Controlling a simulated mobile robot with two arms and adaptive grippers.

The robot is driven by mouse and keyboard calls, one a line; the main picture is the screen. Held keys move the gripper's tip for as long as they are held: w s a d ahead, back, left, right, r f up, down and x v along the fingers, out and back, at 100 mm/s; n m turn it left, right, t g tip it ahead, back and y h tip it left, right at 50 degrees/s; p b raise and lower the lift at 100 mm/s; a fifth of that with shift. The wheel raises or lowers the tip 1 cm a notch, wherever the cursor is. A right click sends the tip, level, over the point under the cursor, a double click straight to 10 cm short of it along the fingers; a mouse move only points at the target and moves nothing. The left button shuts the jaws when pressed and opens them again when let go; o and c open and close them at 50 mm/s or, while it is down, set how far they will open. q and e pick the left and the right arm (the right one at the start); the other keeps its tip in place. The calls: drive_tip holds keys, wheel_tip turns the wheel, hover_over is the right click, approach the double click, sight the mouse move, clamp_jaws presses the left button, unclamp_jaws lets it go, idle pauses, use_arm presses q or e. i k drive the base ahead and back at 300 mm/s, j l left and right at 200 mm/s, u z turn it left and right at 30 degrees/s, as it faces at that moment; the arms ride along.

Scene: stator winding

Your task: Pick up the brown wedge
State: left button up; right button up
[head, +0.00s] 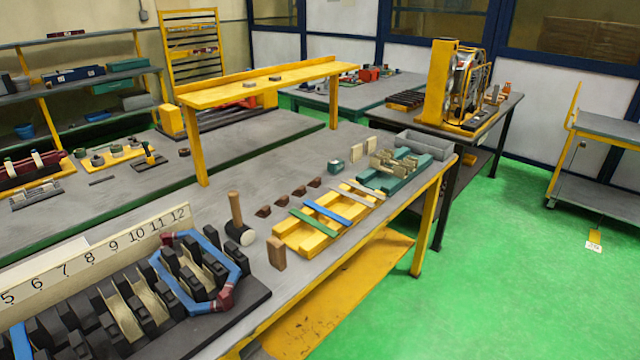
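Several small dark brown wedges lie in a diagonal row on the grey workbench (225,185) in the head view. The nearest wedge (263,211) is right of the wooden mallet (236,214). Beyond it, another wedge (281,200), then another (298,191), run toward the back right, the farthest wedge (314,182) lying nearest the back. They are apart from one another, left of the yellow tray. Neither of my grippers is in view.
The yellow tray (291,238) holds blue, green and pale strips. An upright brown block (277,252) stands in front of it. The slotted stator (130,310) with a blue coil (238,258) fills the front left. A yellow raised shelf (225,92) stands behind.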

sight(315, 183)
drive_tip(key=i+l+u, duration=0.1)
drive_tip(key=l, duration=0.25)
drive_tip(key=i+l, duration=0.15)
drive_tip(key=l, duration=0.2)
drive_tip(key=i+l+u, duration=0.15)
drive_tip(key=l, duration=0.55)
drive_tip(key=i+u, duration=0.05)
